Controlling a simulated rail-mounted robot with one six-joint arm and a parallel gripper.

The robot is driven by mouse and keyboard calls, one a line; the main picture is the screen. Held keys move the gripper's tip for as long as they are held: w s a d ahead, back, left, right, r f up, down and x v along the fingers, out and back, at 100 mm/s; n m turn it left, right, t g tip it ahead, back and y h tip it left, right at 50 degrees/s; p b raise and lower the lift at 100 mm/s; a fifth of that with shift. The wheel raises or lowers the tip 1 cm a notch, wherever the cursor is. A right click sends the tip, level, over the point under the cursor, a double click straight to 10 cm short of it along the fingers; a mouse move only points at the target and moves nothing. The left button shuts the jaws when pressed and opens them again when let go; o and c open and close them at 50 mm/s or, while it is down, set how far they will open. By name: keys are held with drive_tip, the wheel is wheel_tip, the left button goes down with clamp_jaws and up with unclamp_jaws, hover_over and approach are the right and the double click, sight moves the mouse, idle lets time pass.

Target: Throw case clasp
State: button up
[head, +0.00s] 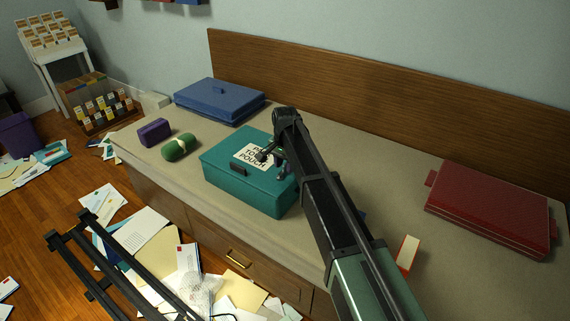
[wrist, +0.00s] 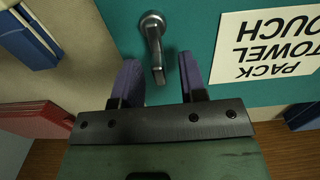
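A teal case (head: 250,196) sits closed on the counter, with a white label (head: 251,156) on its lid reading about packing a towel pouch. In the wrist view a grey metal lever clasp (wrist: 153,36) stands on the teal surface (wrist: 200,20), beside the upside-down label (wrist: 268,42). My gripper (head: 270,156) is over the right part of the lid. In the wrist view my gripper (wrist: 160,70) is open, its two purple fingers apart, with the clasp's lower end between or just beyond them. Contact cannot be told.
A blue case (head: 220,100), a purple box (head: 154,132) and a green rolled pouch (head: 179,147) lie left of the teal case. A red case (head: 490,210) is at the right. A wooden backboard (head: 400,100) rises behind. Papers litter the floor.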

sight(285, 164)
wheel_tip(285, 164, up, 11)
drive_tip(key=p, duration=1)
drive_tip(key=shift+p, duration=0.4)
drive_tip(key=shift+f, duration=0.1)
drive_tip(key=s+d+n, duration=0.3)
drive_tip(key=s+d, duration=0.7)
drive_tip(key=s, duration=0.5)
drive_tip(key=s+d+n, duration=0.3)
drive_tip(key=s+d, duration=0.8)
drive_tip(key=s, duration=0.5)
wheel_tip(285, 164, up, 14)
drive_tip(key=w+p, duration=0.1)
drive_tip(key=p, duration=1.3)
drive_tip(key=shift+w+d, duration=0.15)
drive_tip(key=shift+w, duration=0.15)
